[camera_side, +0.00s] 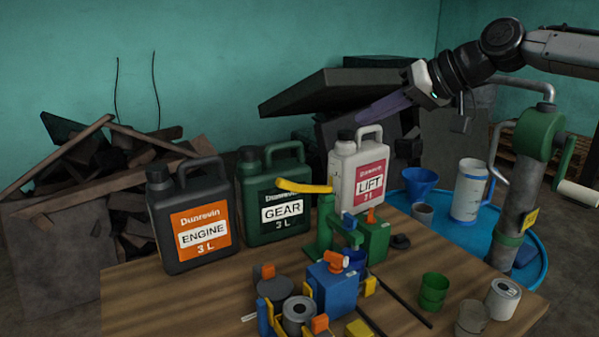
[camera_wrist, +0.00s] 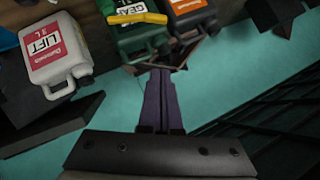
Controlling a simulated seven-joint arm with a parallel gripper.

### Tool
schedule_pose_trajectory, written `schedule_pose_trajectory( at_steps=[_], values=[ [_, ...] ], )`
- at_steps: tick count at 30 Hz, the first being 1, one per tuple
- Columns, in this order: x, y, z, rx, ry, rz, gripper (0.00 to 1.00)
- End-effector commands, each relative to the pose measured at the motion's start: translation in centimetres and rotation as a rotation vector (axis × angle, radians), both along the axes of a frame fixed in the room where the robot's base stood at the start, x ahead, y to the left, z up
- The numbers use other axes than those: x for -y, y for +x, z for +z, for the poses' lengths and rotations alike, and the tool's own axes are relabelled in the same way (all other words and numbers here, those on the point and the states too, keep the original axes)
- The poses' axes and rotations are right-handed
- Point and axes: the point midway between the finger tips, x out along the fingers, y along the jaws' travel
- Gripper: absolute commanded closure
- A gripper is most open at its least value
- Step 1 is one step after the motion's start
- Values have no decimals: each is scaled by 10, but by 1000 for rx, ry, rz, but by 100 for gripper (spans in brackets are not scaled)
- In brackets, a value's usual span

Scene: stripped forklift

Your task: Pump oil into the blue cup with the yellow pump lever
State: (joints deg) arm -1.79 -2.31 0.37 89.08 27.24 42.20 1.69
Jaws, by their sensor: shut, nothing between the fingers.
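The yellow pump lever (camera_side: 305,187) sticks out to the left from the top of a green pump (camera_side: 325,225) on the wooden table. It also shows at the top of the wrist view (camera_wrist: 137,18). A small blue cup (camera_side: 355,259) stands low in front of the green pump, partly hidden by a blue block-shaped unit. What is inside the cup cannot be seen. My gripper (camera_side: 361,118) has purple fingers and is shut and empty, held in the air above and behind the lever, well apart from it. Its closed fingers also show in the wrist view (camera_wrist: 160,73).
Engine (camera_side: 190,259), gear (camera_side: 270,234) and lift (camera_side: 347,190) oil cans stand along the table's back. The blue unit (camera_side: 333,289), a green cup (camera_side: 433,289) and cans crowd the front. A blue drum (camera_side: 530,272) stands right. A dark slab (camera_side: 335,88) lies behind my fingers.

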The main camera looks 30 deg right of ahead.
Motion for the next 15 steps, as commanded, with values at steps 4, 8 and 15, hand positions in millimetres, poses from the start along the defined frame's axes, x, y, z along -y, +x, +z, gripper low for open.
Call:
schedule_pose_trajectory(
  at_steps=[4,8,15],
  values=[
    [-8,39,-14,-24,27,5,100],
    [-11,55,-33,-58,27,9,100],
    [-12,61,-46,-84,25,11,100]
  ],
)
